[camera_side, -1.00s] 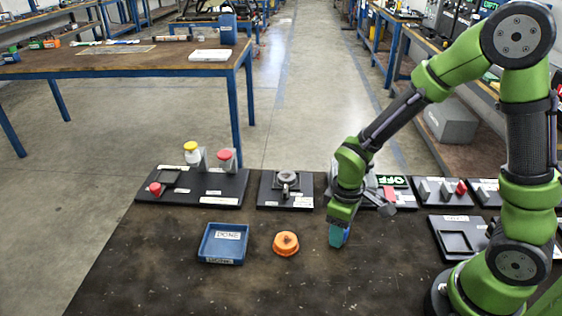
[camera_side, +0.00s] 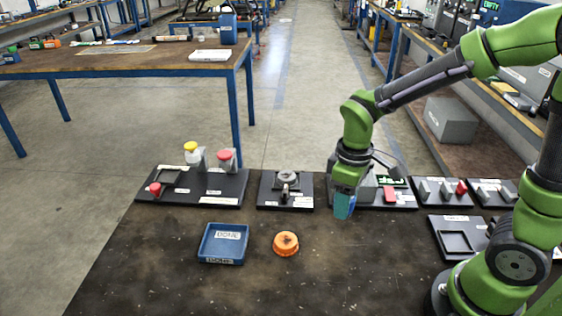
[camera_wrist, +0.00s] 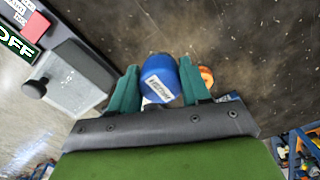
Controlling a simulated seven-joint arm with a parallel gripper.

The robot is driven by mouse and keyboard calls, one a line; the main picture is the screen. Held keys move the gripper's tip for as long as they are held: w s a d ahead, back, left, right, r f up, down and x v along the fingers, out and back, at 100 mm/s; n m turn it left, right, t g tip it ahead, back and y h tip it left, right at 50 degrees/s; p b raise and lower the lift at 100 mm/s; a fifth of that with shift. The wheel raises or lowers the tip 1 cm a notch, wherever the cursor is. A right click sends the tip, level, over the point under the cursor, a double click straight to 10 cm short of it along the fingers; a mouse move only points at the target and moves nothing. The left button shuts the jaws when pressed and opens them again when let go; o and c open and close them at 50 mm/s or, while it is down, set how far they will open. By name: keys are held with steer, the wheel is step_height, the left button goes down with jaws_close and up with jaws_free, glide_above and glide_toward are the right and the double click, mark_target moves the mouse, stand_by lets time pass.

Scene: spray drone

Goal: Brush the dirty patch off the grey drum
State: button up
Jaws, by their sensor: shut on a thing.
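My gripper (camera_side: 344,206) has teal fingers and hangs above the bench, in front of the board with the green lit sign. In the wrist view my gripper (camera_wrist: 157,72) is shut on a blue rounded thing (camera_wrist: 159,77) with a white label; its print is too blurred to read. I cannot tell whether it has bristles. A grey body (camera_wrist: 78,82) with a black knob lies left of the fingers in the wrist view, apart from the blue thing. I cannot tell whether it is the grey drum, and no dirty patch shows on it. My arm partly hides that board in the side view.
An orange round piece (camera_side: 286,243) and a blue tray (camera_side: 223,260) marked DONE are on the dark bench. Boards with a yellow and red knobs (camera_side: 191,200), a grey fitting (camera_side: 286,190) and levers (camera_side: 440,195) line the back. The front middle bench is clear.

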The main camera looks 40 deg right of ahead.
steer(key=shift+f, duration=0.4)
steer(key=w, duration=0.6)
steer(key=w+d, duration=0.1)
steer(key=w, duration=0.5)
steer(key=w+d+f, duration=0.1)
steer(key=w, duration=0.8)
steer(key=w+r, duration=0.1)
steer(key=w, duration=0.1)
steer(key=shift+w+d+r, duration=0.1)
steer(key=shift+w+d, duration=0.2)
steer(key=shift+d, duration=0.1)
steer(key=shift+w+r, duration=0.75)
steer(key=shift+r, duration=0.2)
glide_above(282, 175)
steer(key=a, duration=0.1)
steer(key=shift+w+f, duration=0.2)
steer(key=shift+f, duration=1.4)
steer(key=shift+w+f, duration=0.15)
steer(key=shift+f, duration=1.45)
steer(key=shift+s+d+f, duration=0.35)
steer(key=shift+d+f, duration=0.1)
steer(key=shift+f, duration=0.2)
steer(key=shift+c, duration=1.2)
steer(key=shift+s+d, duration=1.6)
steer(key=shift+s, duration=0.05)
steer(key=shift+w+a, duration=2.1)
steer(key=shift+a, duration=0.05)
steer(key=shift+d+r, duration=0.1)
steer(key=shift+r, duration=4.1)
